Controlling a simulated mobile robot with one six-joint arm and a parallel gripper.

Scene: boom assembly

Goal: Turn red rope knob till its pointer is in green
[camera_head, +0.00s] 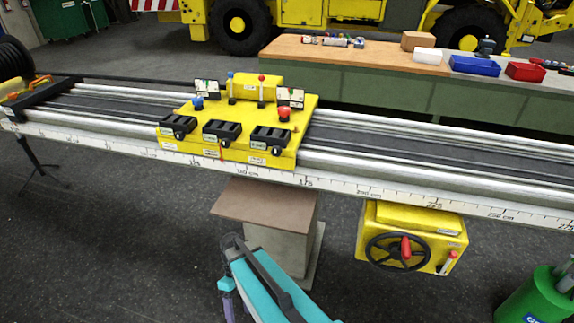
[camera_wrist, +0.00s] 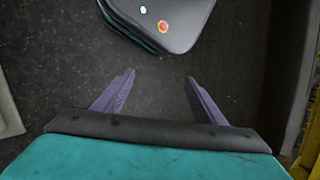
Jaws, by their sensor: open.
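The red knob (camera_head: 284,112) sits on the right part of the yellow carriage (camera_head: 232,115) on the boom, in front of a small white gauge card (camera_head: 291,97). The pointer and the green zone are too small to read. My gripper (camera_head: 227,290) is at the lower middle of the head view, below and in front of the carriage and well apart from the knob. In the wrist view its two purple fingers (camera_wrist: 154,96) are spread, with nothing between them. The knob is not in the wrist view.
A blue knob (camera_head: 197,104) with its own gauge card (camera_head: 207,87) is at the carriage's left. Two levers (camera_head: 261,88) stand behind. A brown-topped pedestal (camera_head: 265,203) stands below the boom. A yellow handwheel box (camera_head: 412,238) hangs at the right.

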